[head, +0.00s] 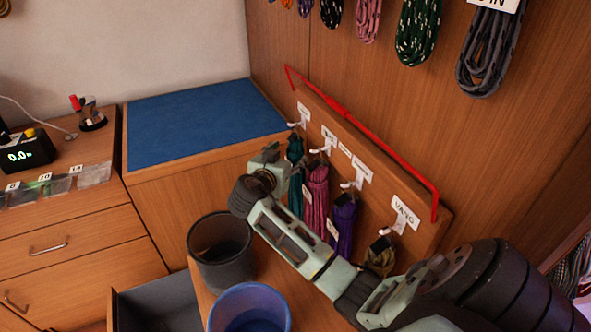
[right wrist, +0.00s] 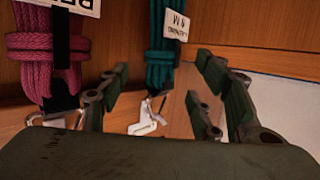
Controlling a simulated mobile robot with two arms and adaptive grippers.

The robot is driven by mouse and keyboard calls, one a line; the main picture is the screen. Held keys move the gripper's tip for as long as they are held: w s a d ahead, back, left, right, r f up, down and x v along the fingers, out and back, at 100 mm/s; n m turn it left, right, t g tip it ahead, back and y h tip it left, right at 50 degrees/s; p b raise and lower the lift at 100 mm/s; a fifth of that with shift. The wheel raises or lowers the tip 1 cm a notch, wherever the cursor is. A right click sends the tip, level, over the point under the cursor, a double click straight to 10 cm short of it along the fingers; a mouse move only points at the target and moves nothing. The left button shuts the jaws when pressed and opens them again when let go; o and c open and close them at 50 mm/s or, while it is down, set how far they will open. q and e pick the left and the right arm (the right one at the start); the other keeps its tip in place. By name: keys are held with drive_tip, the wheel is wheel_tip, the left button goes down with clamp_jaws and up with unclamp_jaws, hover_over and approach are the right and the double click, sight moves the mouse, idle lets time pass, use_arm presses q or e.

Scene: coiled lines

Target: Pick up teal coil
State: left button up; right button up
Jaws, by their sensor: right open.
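The teal coil (head: 296,172) hangs from a hook on the wooden rack in the head view, partly behind my right gripper. My right gripper (head: 268,160) is beside it on the left. The open fingers of my right gripper (right wrist: 162,90) stand either side of the strap and hook in that view, with nothing seen gripped. My left gripper is not in view.
A pink coil (head: 316,190), a purple coil (head: 343,225) and an olive coil (head: 380,258) hang beside it. A red rail (head: 365,128) runs along the rack top. A dark bin (head: 220,262) and blue bin (head: 250,310) stand below. The blue-topped cabinet (head: 200,120) is bare.

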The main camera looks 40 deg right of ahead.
sight(294, 152)
drive_tip(key=p+x, duration=0.1)
drive_tip(key=x, duration=0.4)
drive_tip(key=shift+w+d, duration=0.1)
clamp_jaws()
idle(0.5)
drive_tip(key=shift+r, duration=0.15)
